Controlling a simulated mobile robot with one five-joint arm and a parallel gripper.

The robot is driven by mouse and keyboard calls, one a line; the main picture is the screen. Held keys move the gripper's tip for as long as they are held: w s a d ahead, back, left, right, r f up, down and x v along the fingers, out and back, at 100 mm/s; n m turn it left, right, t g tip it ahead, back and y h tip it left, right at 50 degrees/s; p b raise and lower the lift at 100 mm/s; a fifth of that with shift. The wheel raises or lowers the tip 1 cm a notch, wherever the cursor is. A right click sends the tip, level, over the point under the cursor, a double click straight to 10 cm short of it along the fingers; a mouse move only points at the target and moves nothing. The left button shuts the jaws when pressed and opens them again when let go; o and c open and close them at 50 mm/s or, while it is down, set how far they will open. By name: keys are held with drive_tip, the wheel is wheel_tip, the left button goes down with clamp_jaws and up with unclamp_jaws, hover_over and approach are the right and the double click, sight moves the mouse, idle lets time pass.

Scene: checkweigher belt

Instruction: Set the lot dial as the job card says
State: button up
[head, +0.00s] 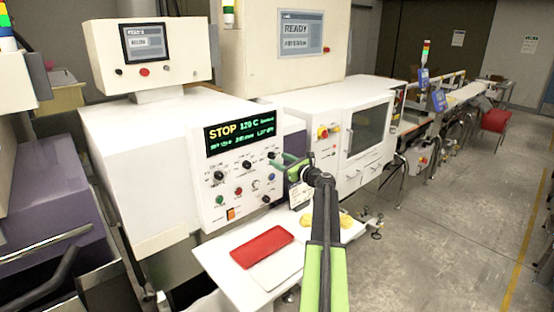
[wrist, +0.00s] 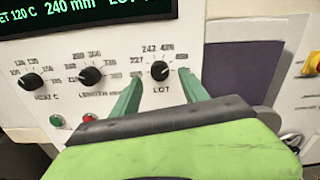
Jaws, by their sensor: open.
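The lot dial (wrist: 159,71) is a black round knob on the white panel, with numbers around it and LOT printed below. In the wrist view my gripper (wrist: 161,75) is open, its green fingers on either side of the dial. I cannot tell whether they touch it. The numbers are small and blurred, and the dial's exact setting is unclear. In the head view my gripper (head: 277,161) is at the panel's right side, by the dial. A small white card (head: 300,195) stands below; its text is too small to read.
The temperature dial (wrist: 33,80) and length dial (wrist: 91,75) sit left of the lot dial. Coloured buttons (wrist: 89,118) are below them. The display (head: 240,132) above reads STOP and 120 C. A red tray (head: 262,246) lies on the white shelf under the panel.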

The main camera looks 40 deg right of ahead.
sight(272, 156)
drive_tip(key=shift+w+d, duration=0.1)
drive_tip(key=shift+w, duration=1.35)
